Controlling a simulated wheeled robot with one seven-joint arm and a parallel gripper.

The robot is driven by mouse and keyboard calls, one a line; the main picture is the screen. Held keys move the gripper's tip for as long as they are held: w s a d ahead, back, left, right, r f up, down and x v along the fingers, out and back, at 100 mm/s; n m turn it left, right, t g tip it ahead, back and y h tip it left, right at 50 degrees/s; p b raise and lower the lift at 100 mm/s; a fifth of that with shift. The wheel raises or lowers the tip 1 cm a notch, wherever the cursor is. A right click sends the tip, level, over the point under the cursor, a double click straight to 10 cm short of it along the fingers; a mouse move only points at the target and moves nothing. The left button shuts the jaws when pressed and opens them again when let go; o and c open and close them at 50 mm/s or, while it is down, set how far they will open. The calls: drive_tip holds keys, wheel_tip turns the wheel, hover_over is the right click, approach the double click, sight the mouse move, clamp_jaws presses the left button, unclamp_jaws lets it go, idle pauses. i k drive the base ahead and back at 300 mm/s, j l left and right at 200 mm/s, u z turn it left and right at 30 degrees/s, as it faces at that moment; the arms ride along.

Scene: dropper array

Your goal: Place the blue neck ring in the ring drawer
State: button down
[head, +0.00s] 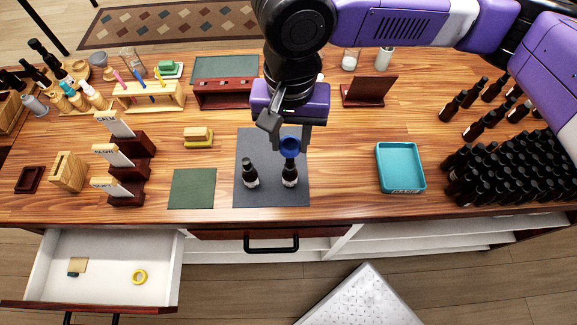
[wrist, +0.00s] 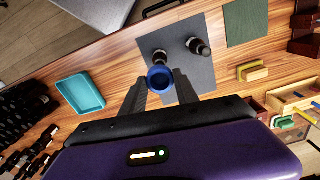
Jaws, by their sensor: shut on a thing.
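The blue neck ring (head: 289,146) is between the fingers of my gripper (head: 289,143), just above a dark bottle (head: 289,174) on the grey mat (head: 272,200). In the wrist view the blue ring (wrist: 159,79) sits at the fingertips of my gripper (wrist: 160,84). I cannot tell whether the ring is clear of the bottle's neck. A second dark bottle (head: 250,173) stands on the mat to the left. The open drawer (head: 105,283) at the lower left holds a yellow ring (head: 139,277) and a few small items.
A teal tray (head: 400,168) stands to the right of the mat, with many dark bottles (head: 510,160) beyond it. A green mat (head: 192,189) lies to the left. Stepped card stands (head: 128,160) rise above the table on the drawer's side.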

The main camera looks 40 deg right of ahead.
sight(114, 257)
drive_tip(key=u, duration=1.6)
drive_tip(key=i+l+u, duration=0.15)
drive_tip(key=i, duration=0.2)
drive_tip(key=i+l+u, duration=0.15)
drive_tip(key=i+l, duration=0.05)
drive_tip(key=i, duration=0.1)
